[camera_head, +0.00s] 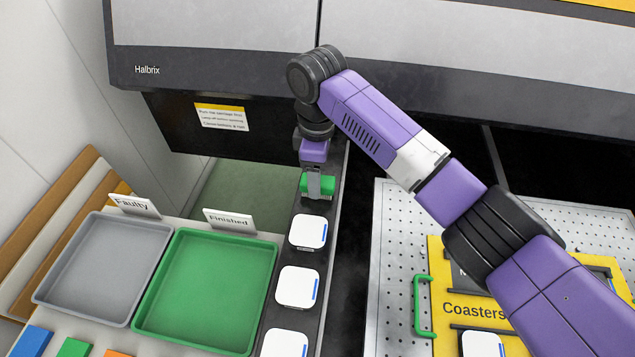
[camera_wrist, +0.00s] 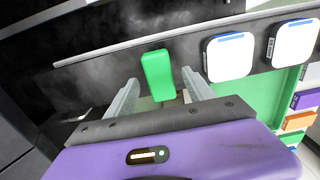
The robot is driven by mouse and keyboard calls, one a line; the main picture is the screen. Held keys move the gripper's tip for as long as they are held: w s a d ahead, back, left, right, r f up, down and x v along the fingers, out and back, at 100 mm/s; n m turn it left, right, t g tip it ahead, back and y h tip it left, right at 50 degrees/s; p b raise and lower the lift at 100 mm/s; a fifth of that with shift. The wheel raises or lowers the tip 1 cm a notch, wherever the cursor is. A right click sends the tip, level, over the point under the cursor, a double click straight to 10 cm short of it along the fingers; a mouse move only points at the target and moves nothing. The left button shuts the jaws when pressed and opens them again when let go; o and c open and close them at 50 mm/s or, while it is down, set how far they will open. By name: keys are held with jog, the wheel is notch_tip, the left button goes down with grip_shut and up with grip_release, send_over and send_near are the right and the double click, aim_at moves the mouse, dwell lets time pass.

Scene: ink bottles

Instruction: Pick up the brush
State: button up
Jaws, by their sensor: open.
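The brush is a green block (camera_head: 327,187) with darker bristles under it, at the far end of the dark strip in the head view. In the wrist view its green top (camera_wrist: 158,72) shows upright between the lines of the two fingers. My gripper (camera_head: 314,180) points down at the brush, and one grey finger covers part of it in the head view. In the wrist view my gripper (camera_wrist: 160,92) is open, with a gap on each side of the brush. No finger clearly touches it. How far down the fingers reach beside it is hard to tell.
White square coasters (camera_head: 308,232) stand in a row on the strip nearer the camera. A green tray (camera_head: 262,300) marked Finished and a grey tray (camera_head: 50,297) marked Faulty lie to the left. A dark machine housing (camera_head: 220,70) overhangs behind. A yellow Coasters panel (camera_head: 447,345) is at right.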

jog(key=shift+f, duration=1.5)
jog(key=shift+c, duration=0.2)
grip_shut()
notch_tip(320, 180, up, 20)
